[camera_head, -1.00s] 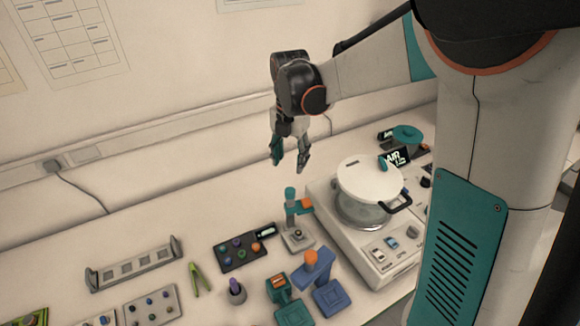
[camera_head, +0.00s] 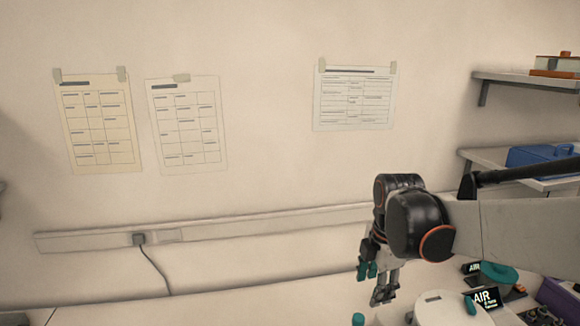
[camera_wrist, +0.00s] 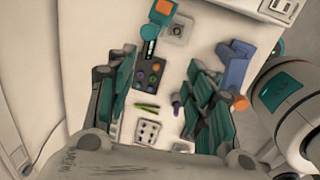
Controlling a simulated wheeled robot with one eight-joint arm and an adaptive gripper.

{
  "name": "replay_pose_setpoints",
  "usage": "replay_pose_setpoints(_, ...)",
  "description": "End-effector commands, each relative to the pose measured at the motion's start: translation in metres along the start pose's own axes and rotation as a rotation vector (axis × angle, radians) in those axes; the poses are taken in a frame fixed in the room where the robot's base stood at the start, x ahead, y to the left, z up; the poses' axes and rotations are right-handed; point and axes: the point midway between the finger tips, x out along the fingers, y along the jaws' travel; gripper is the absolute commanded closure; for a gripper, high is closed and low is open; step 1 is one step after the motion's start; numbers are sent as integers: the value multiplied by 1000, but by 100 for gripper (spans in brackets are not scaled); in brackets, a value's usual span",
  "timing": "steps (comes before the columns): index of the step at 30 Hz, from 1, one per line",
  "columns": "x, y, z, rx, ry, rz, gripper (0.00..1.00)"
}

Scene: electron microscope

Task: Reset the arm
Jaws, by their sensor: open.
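My gripper (camera_head: 377,283) hangs pointing down from the end of my arm at the lower right of the head view. Its teal and grey fingers are apart, with nothing between them. In the wrist view my gripper (camera_wrist: 163,95) shows its two fingers spread wide to left and right, above the bench. Below them the bench top carries a dark block with coloured knobs (camera_wrist: 150,75), green tweezers (camera_wrist: 147,106) and a light panel with knobs (camera_wrist: 147,132). None of these touches the fingers as far as I can see.
A white-lidded pot (camera_head: 447,308) and a black "AIR" sign (camera_head: 483,299) stand right of my gripper. Wall shelves (camera_head: 525,80) are at the right, one holding a blue case (camera_head: 543,155). A blue stand (camera_wrist: 237,68) is on the bench. Paper sheets hang on the wall.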

Motion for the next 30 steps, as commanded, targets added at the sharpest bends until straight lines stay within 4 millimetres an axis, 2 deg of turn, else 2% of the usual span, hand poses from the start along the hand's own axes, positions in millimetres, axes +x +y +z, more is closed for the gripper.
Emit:
replay_pose_setpoints(6, -22, -36, -6, 372, -3, 98, 52)
replay_pose_setpoints(13, -35, -73, -13, 764, 33, 204, 52)
replay_pose_setpoints(24, -37, -130, -24, 1383, 180, 354, 52)
replay_pose_setpoints(30, -32, -152, -28, 1642, 278, 402, 52)
